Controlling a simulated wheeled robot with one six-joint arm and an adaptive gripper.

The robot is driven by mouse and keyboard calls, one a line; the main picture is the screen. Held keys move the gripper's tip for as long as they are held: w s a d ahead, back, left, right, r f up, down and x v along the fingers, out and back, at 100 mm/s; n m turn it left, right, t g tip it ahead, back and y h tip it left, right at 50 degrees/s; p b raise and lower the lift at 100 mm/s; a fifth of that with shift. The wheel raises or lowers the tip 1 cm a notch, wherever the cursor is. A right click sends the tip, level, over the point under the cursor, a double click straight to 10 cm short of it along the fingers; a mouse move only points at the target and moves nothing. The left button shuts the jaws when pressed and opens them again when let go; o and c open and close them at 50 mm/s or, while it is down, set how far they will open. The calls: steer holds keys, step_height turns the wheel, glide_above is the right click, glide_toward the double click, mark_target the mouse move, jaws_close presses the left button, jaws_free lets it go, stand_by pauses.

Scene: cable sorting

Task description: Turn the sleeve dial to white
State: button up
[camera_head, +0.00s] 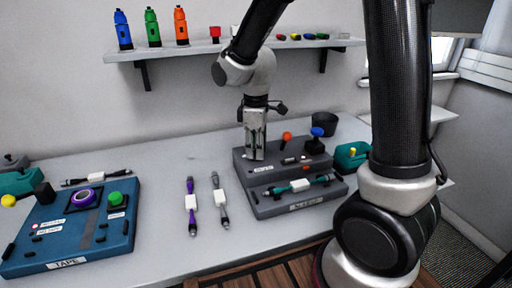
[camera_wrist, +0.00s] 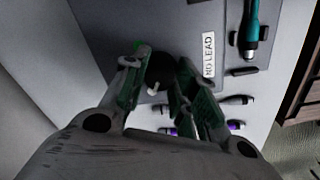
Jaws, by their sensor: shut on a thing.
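The sleeve dial (camera_wrist: 161,68) is a dark round knob with a short white pointer, seen in the wrist view between my fingers. The pointer points toward the bottom of that picture, slightly left. A small green patch (camera_wrist: 143,47) shows beside the dial; other colour marks are hidden or too dark to tell. My gripper (camera_wrist: 160,72) is shut on the dial. In the head view my gripper (camera_head: 256,156) points down at the left end of the grey stepped station (camera_head: 265,205), hiding the dial. A teal cable (camera_head: 298,186) with a white tag lies on the station's lower step.
An orange-ball lever (camera_head: 287,137) and a blue knob (camera_head: 317,132) stand on the station right of my gripper. A purple cable (camera_head: 191,205) and a grey cable (camera_head: 219,200) lie left of it. The blue tape station (camera_head: 75,235) is far left. A shelf (camera_head: 190,52) hangs behind.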

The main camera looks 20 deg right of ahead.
steer(key=shift+n, duration=0.3)
steer(key=o, duration=1.1)
steer(key=shift+c, duration=0.2)
step_height(320, 180, up, 12)
steer(key=shift+s, duration=0.15)
